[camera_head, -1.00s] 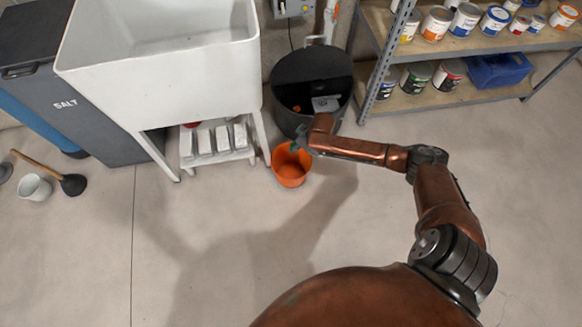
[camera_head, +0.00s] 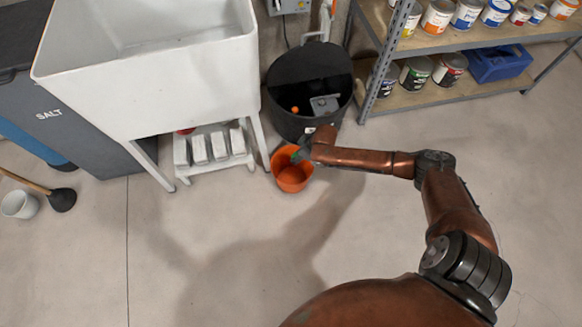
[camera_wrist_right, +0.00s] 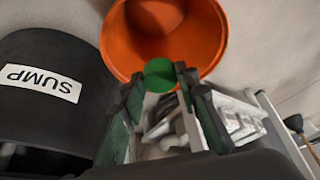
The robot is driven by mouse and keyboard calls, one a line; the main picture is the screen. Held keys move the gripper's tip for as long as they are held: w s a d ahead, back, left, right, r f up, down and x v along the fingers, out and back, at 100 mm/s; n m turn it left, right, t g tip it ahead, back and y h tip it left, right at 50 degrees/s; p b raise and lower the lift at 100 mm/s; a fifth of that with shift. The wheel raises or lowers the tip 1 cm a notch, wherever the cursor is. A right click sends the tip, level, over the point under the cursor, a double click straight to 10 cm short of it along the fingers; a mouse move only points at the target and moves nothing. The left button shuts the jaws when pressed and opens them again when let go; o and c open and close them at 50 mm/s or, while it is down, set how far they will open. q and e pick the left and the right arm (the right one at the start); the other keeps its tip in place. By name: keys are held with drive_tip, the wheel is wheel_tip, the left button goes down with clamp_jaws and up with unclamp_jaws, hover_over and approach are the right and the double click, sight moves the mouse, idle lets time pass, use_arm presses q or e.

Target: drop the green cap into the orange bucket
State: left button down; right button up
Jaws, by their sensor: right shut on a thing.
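The orange bucket (camera_head: 291,174) stands on the floor in front of the black sump basin and beside the white sink's leg. In the right wrist view the bucket (camera_wrist_right: 185,68) is at the top, with its opening facing the camera. The green cap (camera_wrist_right: 159,74) is between the fingertips of my right gripper (camera_wrist_right: 160,90), which is shut on it. The cap overlaps the bucket's near rim in that view. In the head view the right gripper (camera_head: 302,152) is above the bucket's right part, and the cap shows only as a small green patch. My left gripper is not in view.
The black sump basin (camera_head: 285,122) stands open behind the bucket, with an orange ball inside. A white sink (camera_head: 190,100) is at left, with a low rack of white blocks beneath. A shelf (camera_head: 425,100) with paint cans is at right. The front floor is clear.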

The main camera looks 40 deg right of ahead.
drive_tip(key=o, duration=0.8)
drive_tip(key=shift+o, duration=0.2)
drive_tip(key=v, duration=1.2)
drive_tip(key=shift+s, duration=0.1)
